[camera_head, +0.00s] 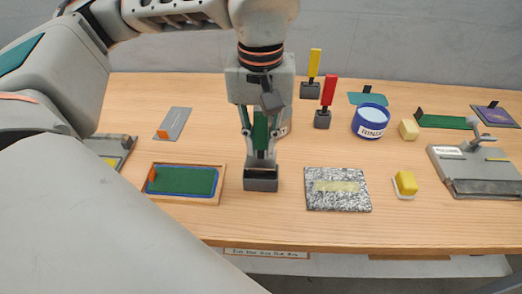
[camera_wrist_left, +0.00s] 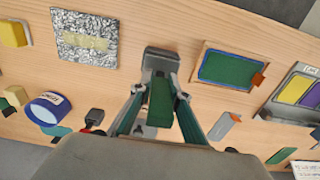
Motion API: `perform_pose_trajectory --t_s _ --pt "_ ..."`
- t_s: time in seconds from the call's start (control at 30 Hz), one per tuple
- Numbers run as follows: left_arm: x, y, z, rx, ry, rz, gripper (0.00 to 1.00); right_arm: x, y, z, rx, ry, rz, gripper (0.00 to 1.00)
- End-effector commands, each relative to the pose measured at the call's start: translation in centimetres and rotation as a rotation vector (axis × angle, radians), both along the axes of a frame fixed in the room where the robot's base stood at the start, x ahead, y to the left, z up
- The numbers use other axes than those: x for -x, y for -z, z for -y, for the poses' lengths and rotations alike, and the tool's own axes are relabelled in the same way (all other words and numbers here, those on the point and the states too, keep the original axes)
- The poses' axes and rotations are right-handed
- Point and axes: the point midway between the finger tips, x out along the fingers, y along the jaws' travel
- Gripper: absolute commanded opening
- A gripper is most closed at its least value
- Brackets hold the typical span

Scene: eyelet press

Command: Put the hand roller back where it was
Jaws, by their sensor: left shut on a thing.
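My left gripper (camera_head: 261,160) points down near the middle of the table, shut on the green handle of a tool with a dark grey block at its lower end, which I take for the hand roller (camera_head: 261,182). In the left wrist view the green handle of the hand roller (camera_wrist_left: 160,102) lies between the fingers of my left gripper (camera_wrist_left: 160,88), with the dark block beyond the tips. The block is at or close above the wood; I cannot tell if it touches. My right gripper is not in view.
A wooden tray with a green pad (camera_head: 219,200) is just left, a speckled mat (camera_head: 315,200) right. Red-handled (camera_head: 323,118) and yellow-handled (camera_head: 310,90) tools stand behind, near a blue tub (camera_head: 370,120). A grey press (camera_head: 480,178) is far right. Bare wood lies in front.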

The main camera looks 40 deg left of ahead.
Motion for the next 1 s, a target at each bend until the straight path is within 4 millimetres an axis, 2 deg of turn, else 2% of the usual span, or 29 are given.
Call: perform_pose_trajectory --t_s 0.1,0.2,0.77,0.8,0.87,1.0 --pt "0.1 1.9 0.0 0.0 0.002 -0.005 0.0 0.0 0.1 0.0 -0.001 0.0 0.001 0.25" --pt "0.1 2.9 0.0 0.0 0.0 -0.004 0.0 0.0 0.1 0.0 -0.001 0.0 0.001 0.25" --pt "0.0 3.9 0.0 0.0 0.0 -0.001 0.0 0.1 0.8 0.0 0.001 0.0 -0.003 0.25" --pt "0.0 3.9 0.0 0.0 0.001 -0.002 0.19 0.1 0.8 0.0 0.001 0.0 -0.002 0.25" --pt "0.0 3.8 0.0 0.0 0.001 -0.001 0.33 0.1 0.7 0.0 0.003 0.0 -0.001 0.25" --pt "0.0 3.8 0.0 0.0 0.001 -0.001 0.33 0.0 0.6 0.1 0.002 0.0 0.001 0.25"
